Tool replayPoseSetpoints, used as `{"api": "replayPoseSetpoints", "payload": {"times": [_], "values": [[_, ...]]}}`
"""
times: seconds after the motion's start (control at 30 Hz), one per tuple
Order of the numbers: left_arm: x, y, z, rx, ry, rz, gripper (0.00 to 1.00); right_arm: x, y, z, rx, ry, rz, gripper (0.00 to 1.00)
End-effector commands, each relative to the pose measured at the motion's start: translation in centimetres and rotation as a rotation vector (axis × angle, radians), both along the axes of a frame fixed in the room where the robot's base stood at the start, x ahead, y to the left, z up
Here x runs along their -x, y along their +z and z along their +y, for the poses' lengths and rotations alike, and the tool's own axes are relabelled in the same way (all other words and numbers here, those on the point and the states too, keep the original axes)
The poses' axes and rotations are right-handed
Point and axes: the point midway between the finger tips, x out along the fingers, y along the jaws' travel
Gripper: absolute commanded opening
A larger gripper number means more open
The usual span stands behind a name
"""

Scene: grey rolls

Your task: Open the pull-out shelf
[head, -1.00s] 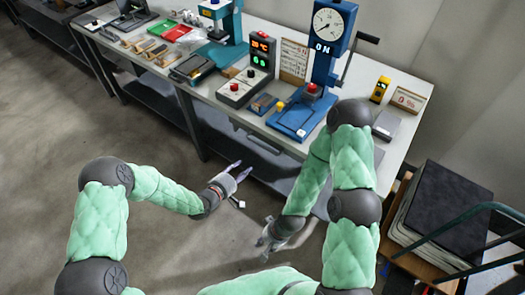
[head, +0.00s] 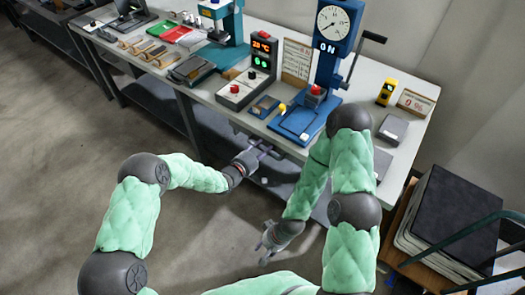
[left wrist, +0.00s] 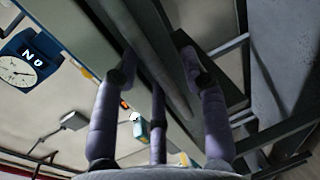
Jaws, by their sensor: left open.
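A workbench (head: 225,112) with a pale top runs along the back. My left gripper (head: 268,150) is at the bench's front edge, just below the top, its fingers pointing under it. In the left wrist view its purple fingers (left wrist: 156,68) are spread, with a long grey bar (left wrist: 150,55) running between them. The fingers look apart from each other, and I cannot tell whether they touch the bar. I cannot clearly make out the pull-out shelf in the head view. My right gripper (head: 266,240) hangs low, clear of the bench; its fingers are too small to judge.
On the bench stand a blue press (head: 318,85) with a dial, a control box (head: 250,85) with buttons and a teal press (head: 222,45). A dark lower shelf (head: 160,100) lies beneath. A cart (head: 440,230) with a black-topped stack stands at right. The floor at left is clear.

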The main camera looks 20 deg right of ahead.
Motion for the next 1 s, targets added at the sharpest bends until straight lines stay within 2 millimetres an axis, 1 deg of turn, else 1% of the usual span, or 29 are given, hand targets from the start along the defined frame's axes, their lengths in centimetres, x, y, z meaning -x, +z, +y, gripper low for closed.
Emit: {"api": "replayPoseSetpoints", "payload": {"times": [0.3,0.33,0.37,0.4,0.47,0.5,0.77,0.87,1.0], "values": [[-0.2,0.0,-0.3,0.001,0.000,-0.001,0.43,0.0,-0.1,0.0,0.000,0.000,0.000,0.40],[-0.2,0.0,-0.3,0.001,0.000,-0.001,0.41,0.0,-0.1,0.0,0.000,0.000,0.000,0.40],[-0.2,0.0,-0.3,0.001,0.000,-0.001,0.32,0.0,-0.1,0.0,0.000,0.000,-0.001,0.40],[-0.2,0.0,-0.3,0.001,0.000,-0.001,0.21,0.0,-0.1,0.0,0.000,0.000,-0.001,0.40],[-0.2,0.0,-0.3,0.001,0.000,-0.001,0.04,0.0,-0.1,0.0,0.000,0.000,-0.001,0.40],[-0.2,0.0,-0.2,0.001,0.000,-0.001,0.00,0.0,-0.1,0.0,0.000,0.000,-0.001,0.40],[-0.1,0.0,-0.1,0.000,0.000,0.000,0.00,0.0,0.0,0.0,0.000,0.000,0.000,0.40],[0.4,0.0,0.5,-0.001,0.000,0.002,0.00,0.0,0.3,0.0,0.000,0.000,0.000,0.40],[1.6,0.1,2.1,-0.001,0.003,0.005,0.00,0.0,1.0,0.0,0.000,0.000,0.000,0.40]]}}
